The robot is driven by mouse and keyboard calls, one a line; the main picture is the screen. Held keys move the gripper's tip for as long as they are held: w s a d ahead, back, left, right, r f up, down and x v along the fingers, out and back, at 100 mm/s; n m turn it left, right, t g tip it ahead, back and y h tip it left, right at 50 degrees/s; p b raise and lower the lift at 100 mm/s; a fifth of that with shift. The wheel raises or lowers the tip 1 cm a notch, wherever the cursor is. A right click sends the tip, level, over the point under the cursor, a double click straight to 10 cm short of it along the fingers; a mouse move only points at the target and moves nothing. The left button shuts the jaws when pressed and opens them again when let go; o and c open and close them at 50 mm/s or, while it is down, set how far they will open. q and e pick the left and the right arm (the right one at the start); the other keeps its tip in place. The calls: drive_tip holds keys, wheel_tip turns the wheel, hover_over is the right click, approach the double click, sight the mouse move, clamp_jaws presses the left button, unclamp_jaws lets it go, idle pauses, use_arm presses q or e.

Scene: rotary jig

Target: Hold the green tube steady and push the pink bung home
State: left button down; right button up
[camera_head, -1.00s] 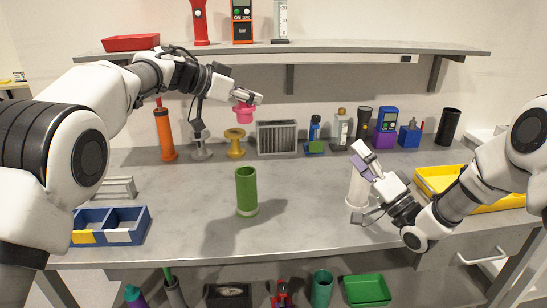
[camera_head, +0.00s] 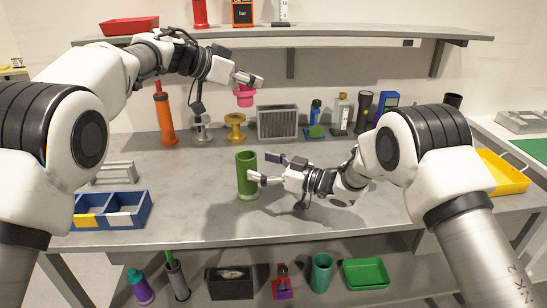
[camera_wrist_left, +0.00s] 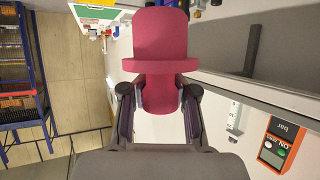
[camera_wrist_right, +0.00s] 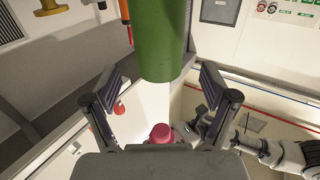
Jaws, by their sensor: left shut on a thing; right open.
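The green tube (camera_head: 246,178) stands upright on the grey bench. The pink bung (camera_head: 244,97) is in the jaws of my left gripper (camera_head: 252,81), held in the air above the tube and apart from it. The left wrist view shows the bung (camera_wrist_left: 160,45) pinched between both fingers. My right gripper (camera_head: 262,168) is open at the tube's right side, one finger in front of it in the head view. In the right wrist view the tube (camera_wrist_right: 160,40) lies between and beyond the open fingers; I cannot tell whether they touch it.
A blue bin (camera_head: 125,215) stands at the left and a yellow tray (camera_head: 503,175) at the right.

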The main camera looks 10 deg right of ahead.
sight(256, 164)
use_arm(q)
drive_tip(key=shift+w+a+f, duration=0.15)
drive_tip(key=shift+w+a, duration=0.05)
use_arm(e)
drive_tip(key=x, duration=0.4)
drive_tip(key=shift+w+a+f, duration=0.1)
drive_tip(key=shift+w+a, duration=0.15)
drive_tip(key=shift+a, duration=0.05)
use_arm(q)
drive_tip(key=shift+s+d, duration=0.1)
use_arm(e)
drive_tip(key=shift+d, duration=0.1)
